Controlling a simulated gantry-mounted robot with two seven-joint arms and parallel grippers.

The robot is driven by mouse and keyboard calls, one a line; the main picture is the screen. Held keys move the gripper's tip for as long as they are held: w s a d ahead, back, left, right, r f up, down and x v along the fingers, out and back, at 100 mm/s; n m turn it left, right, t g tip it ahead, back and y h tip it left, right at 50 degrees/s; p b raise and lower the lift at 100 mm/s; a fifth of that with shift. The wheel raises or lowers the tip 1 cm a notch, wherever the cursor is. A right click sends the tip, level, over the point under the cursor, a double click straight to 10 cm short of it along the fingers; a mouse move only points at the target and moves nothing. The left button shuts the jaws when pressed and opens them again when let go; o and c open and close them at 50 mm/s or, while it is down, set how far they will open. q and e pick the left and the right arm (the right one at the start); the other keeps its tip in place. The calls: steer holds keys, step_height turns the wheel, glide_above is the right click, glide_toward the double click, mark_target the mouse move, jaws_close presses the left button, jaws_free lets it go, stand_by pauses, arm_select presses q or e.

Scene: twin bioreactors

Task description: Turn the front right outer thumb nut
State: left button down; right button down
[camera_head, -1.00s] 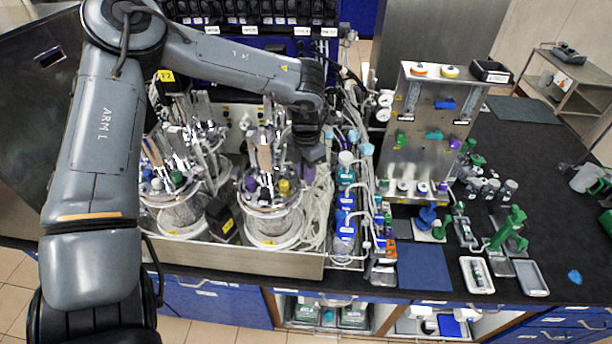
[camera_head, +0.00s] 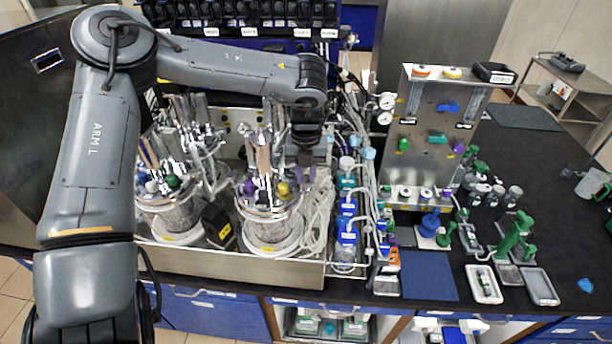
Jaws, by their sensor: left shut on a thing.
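Two glass bioreactor vessels stand side by side in a metal tray (camera_head: 235,263), the left vessel (camera_head: 172,216) and the right vessel (camera_head: 270,222). The right vessel's head carries metal tubes, a yellow cap (camera_head: 283,188) and purple parts. My left gripper (camera_head: 304,168) points down at the right rear side of that head, by a purple part (camera_head: 309,175). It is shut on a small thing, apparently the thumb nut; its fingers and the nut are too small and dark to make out. My right gripper is not in view.
Pale tubing (camera_head: 318,212) hangs close to the right of the vessel. Blue-capped bottles (camera_head: 347,230) stand beside it. A steel panel (camera_head: 430,140) rises further right. A blue mat (camera_head: 427,276) and the dark bench beyond have free room.

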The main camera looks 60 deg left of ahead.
mark_target(306, 179)
arm_select(q)
steer(key=shift+n, duration=0.6)
steer(key=c, duration=1)
jaws_free()
steer(key=shift+r, duration=0.15)
steer(key=shift+r, duration=0.25)
step_height(306, 179, up, 10)
steer(key=shift+b, duration=0.35)
steer(key=shift+r, duration=0.1)
